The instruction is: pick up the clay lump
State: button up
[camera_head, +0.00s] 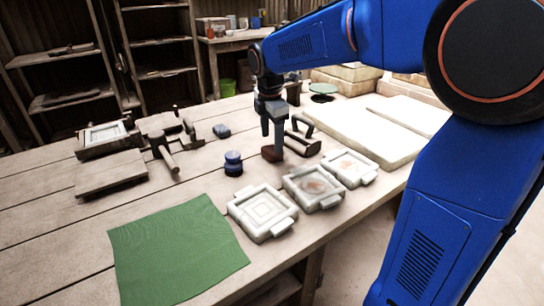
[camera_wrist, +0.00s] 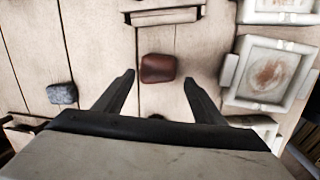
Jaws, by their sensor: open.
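The clay lump (camera_head: 270,154) is a small reddish-brown block on the wooden table, partly hidden by my gripper in the head view. In the wrist view the clay lump (camera_wrist: 161,68) lies fully visible, roughly centred between the fingertips and slightly beyond them. My gripper (camera_head: 273,140) points down close to the lump. In the wrist view my gripper (camera_wrist: 159,78) is open, one finger to each side, with nothing held. How high the fingertips are above the lump is hard to tell.
Pale tile moulds (camera_head: 262,212) stand at the right front, some with reddish stains. A blue jar (camera_head: 233,163) and a grey-blue lump (camera_head: 221,131) are to the left. A handled tool (camera_head: 303,143) lies just right. A green cloth (camera_head: 175,252) covers the front left.

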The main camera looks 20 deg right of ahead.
aim_at(272, 154)
jog(key=shift+w+d+f, duration=0.1)
jog(key=shift+w+f, duration=0.1)
jog(key=shift+f, duration=0.65)
jog(key=shift+w+d+f, duration=0.1)
jog(key=shift+w+f, duration=0.05)
jog(key=shift+f, duration=0.7)
jog(key=shift+w+d+f, duration=0.1)
jog(key=shift+w+f, duration=0.1)
jog(key=shift+f, duration=0.65)
jog(key=shift+c, duration=0.6)
jog(key=c, duration=0.9)
